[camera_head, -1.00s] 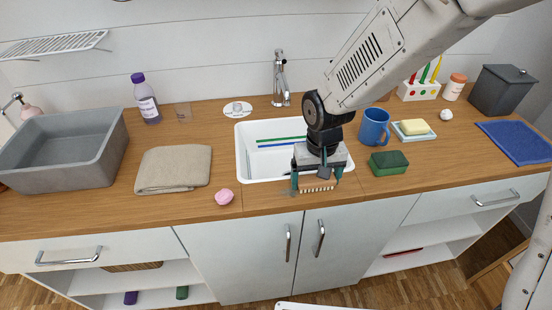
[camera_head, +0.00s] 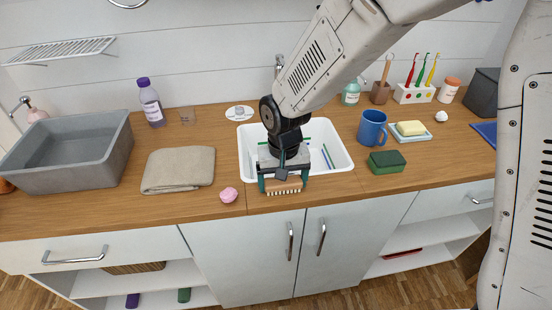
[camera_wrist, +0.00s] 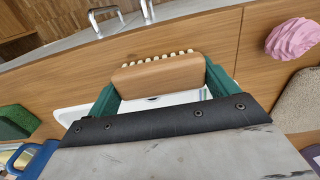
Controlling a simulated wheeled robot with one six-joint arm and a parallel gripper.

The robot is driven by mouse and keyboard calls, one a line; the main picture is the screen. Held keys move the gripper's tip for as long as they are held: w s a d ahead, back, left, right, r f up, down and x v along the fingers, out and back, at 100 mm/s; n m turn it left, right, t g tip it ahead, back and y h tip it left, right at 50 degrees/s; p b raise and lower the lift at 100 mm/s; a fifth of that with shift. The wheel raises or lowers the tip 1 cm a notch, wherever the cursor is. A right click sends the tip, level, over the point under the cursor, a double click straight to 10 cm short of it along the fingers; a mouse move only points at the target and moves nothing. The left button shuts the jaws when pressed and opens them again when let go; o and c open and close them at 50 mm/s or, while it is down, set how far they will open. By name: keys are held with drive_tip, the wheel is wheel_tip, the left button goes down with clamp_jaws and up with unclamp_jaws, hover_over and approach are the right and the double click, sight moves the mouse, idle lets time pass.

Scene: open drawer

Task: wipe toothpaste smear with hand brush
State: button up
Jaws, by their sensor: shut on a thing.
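My gripper (camera_head: 283,185) is shut on the hand brush (camera_head: 284,187), which has a brown wooden back and a row of pale bristles. In the head view it holds the brush at the front rim of the white sink, above the wooden counter edge. In the wrist view the brush (camera_wrist: 157,74) lies crosswise between the two green fingers, its bristles pointing away from the gripper over the counter. Whether the bristles touch the counter I cannot tell. I cannot make out a toothpaste smear in any view; the gripper and brush hide part of the counter and sink.
The white sink (camera_head: 345,160) holds green and blue strips. A pink lump (camera_head: 228,195) and folded beige cloth (camera_head: 178,169) lie left of the brush. A green sponge (camera_head: 387,162), blue mug (camera_head: 372,127) and yellow soap (camera_head: 411,128) stand right. Front counter between cloth and sponge is mostly bare.

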drive_tip(key=shift+a+r, duration=0.15)
drive_tip(key=shift+a, duration=0.15)
drive_tip(key=shift+d+r, duration=0.1)
drive_tip(key=shift+r, duration=3.9)
